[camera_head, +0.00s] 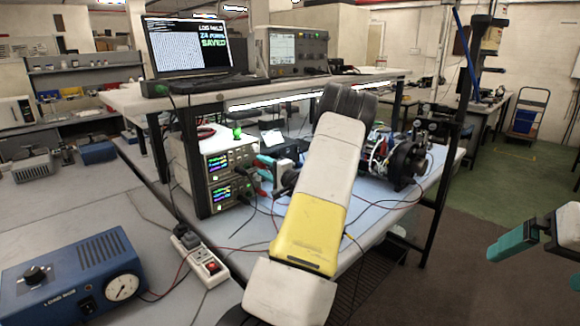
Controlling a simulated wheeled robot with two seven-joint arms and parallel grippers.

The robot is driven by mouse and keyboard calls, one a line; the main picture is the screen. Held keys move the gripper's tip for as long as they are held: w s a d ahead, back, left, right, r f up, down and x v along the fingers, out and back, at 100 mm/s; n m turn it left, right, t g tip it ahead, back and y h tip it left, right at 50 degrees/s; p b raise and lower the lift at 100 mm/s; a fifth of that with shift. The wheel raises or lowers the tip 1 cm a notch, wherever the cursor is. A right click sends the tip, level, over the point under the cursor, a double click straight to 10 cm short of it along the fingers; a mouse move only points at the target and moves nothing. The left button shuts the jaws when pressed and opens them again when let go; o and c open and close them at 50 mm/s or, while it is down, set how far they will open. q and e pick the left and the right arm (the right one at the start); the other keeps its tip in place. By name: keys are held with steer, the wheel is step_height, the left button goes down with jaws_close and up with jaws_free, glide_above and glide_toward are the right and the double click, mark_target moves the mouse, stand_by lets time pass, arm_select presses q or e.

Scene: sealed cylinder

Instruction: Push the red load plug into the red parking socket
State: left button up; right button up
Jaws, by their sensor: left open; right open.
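My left arm reaches across the middle, and its gripper (268,178) is beside the front of the stacked instruments (228,172). Teal fingers show there, open, partly hidden by my arm. Small red bits show close to these fingers, but I cannot tell whether one is the red load plug or the red parking socket. Dark plugs and cables sit on the instrument front. My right gripper (513,243) is open and empty at the right edge, over the floor, with a teal finger showing and part of it cut off.
A blue box (75,275) with a knob and gauge stands at lower left. A power strip (203,260) with a red switch lies beside it. A laptop (188,45) stands on the upper shelf. A black motor-like machine (408,160) sits right of my arm. Loose wires cross the bench.

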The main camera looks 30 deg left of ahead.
mark_target(265, 168)
stand_by(0.3)
arm_select(q)
jaws_close()
steer(key=shift+d, duration=0.1)
stand_by(1.3)
steer(key=shift+v, duration=2.95)
